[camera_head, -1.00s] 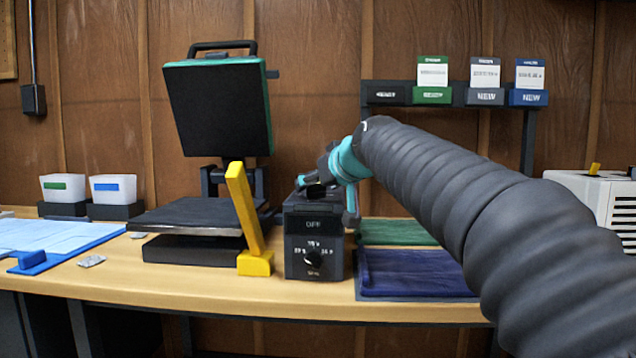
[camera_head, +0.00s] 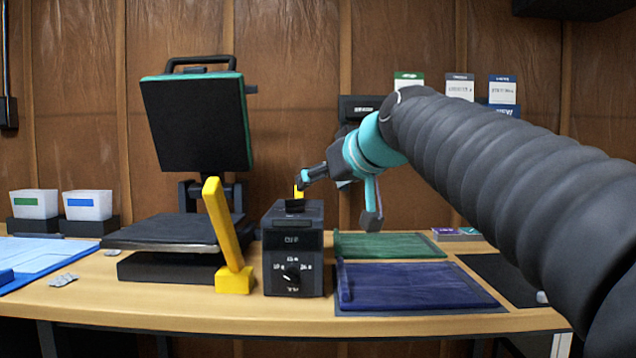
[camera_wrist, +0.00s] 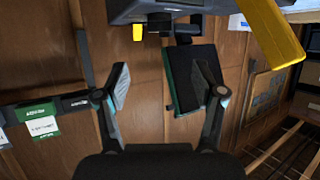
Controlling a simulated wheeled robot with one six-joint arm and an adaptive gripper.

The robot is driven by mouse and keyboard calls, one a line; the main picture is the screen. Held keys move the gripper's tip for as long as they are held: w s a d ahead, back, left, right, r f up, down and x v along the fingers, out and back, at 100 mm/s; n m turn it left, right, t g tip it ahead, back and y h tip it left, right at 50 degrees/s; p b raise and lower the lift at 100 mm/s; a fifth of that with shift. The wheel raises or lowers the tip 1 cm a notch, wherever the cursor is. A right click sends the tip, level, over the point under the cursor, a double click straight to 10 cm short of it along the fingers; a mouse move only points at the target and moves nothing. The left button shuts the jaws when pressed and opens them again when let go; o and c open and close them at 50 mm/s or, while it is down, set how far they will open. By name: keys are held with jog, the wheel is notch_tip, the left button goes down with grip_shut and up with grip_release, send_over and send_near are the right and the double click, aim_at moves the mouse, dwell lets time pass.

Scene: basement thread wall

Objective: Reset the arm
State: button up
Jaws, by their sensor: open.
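My gripper (camera_wrist: 162,92) is open and empty in the wrist view, its two fingers spread apart with nothing between them. In the head view my gripper (camera_head: 335,195) is in the air above and to the right of the dark control box (camera_head: 293,250), at the end of my grey sleeved arm. The box carries a dial and a small yellow piece shows just behind its top. Part of the gripper is hidden by my own teal wrist.
A heat press (camera_head: 197,125) stands raised open left of the box, with a yellow lever (camera_head: 226,235) beside it. Two white bins (camera_head: 87,205) stand at far left.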

dwell(0.3)
jog(key=s+d+f+m+g+h, duration=0.1)
jog(key=s+d+f+m+g, duration=0.1)
jog(key=f, duration=0.7)
jog(key=s+d+f+m+g+h, duration=0.1)
jog(key=s+d+f+h, duration=0.15)
jog(key=f, duration=0.65)
jog(key=s+d+f+m+g+h+p, duration=0.1)
jog(key=s+d+f, duration=0.3)
jog(key=s+f, duration=0.5)
jog(key=s+d+f+m+g+h+p, duration=0.1)
jog(key=s+d+f+g, duration=0.1)
jog(key=s+d+f, duration=0.3)
jog(key=s+f, duration=0.4)
jog(key=s, duration=0.4)
jog(key=shift+p, duration=0.3)
jog(key=shift+d+h, duration=0.1)
jog(key=shift+h, duration=0.15)
